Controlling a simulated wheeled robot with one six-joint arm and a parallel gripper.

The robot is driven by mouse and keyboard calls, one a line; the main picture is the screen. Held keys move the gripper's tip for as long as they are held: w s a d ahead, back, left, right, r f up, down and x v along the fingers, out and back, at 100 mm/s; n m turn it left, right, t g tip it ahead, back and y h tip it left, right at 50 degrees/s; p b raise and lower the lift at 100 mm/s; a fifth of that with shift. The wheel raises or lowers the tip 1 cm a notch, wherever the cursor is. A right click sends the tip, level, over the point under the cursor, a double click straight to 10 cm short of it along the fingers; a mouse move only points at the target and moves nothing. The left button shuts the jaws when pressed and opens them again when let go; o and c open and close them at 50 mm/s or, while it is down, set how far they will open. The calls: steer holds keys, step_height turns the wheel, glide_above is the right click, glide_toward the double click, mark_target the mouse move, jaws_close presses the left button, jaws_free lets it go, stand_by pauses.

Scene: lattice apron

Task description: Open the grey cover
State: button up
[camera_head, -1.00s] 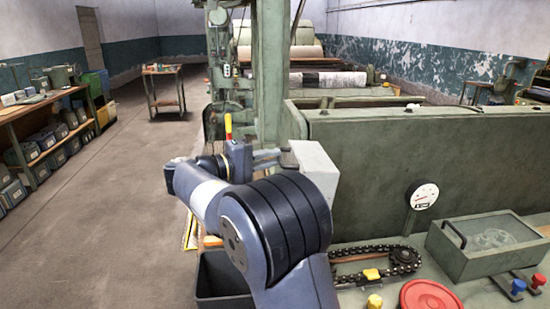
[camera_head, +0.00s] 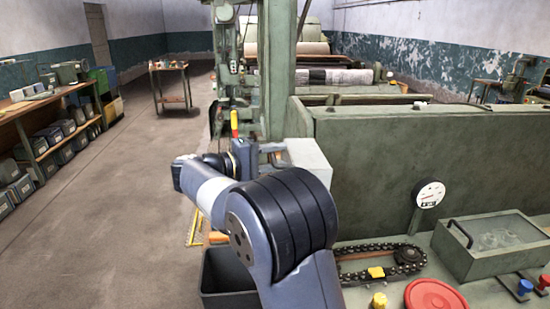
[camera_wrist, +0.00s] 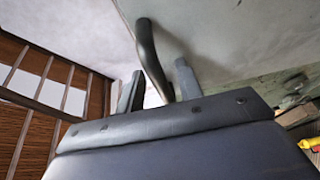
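The grey cover (camera_head: 310,162) is a light grey panel beside the green post, partly behind my arm in the head view. In the wrist view its pale surface (camera_wrist: 225,40) fills the upper middle and right. A dark bent handle (camera_wrist: 150,50) stands out from it. My gripper (camera_wrist: 160,78) has one finger on each side of this handle, with narrow gaps showing, so it looks open around it. In the head view my gripper (camera_head: 272,153) is at the cover's left side, small and partly hidden. Contact with the handle cannot be made out.
A green machine wall (camera_head: 400,150) with a gauge (camera_head: 430,193) stands to the right. In front lie a chain (camera_head: 375,250), a red disc (camera_head: 435,296) and a glass-topped box (camera_head: 490,245). A dark bin (camera_head: 225,285) is below my arm. The floor at left is open.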

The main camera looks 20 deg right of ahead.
steer(key=shift+a, duration=0.15)
steer(key=f+p+v, duration=0.3)
steer(key=p+v, duration=0.5)
steer(key=v, duration=1.3)
steer(key=shift+a, duration=0.3)
stand_by(0.9)
steer(key=p, duration=0.1)
steer(key=a+p, duration=0.1)
steer(key=shift+s+f+p, duration=0.25)
steer(key=shift+f+p, duration=0.05)
steer(key=shift+p, duration=0.05)
steer(key=shift+f, duration=0.1)
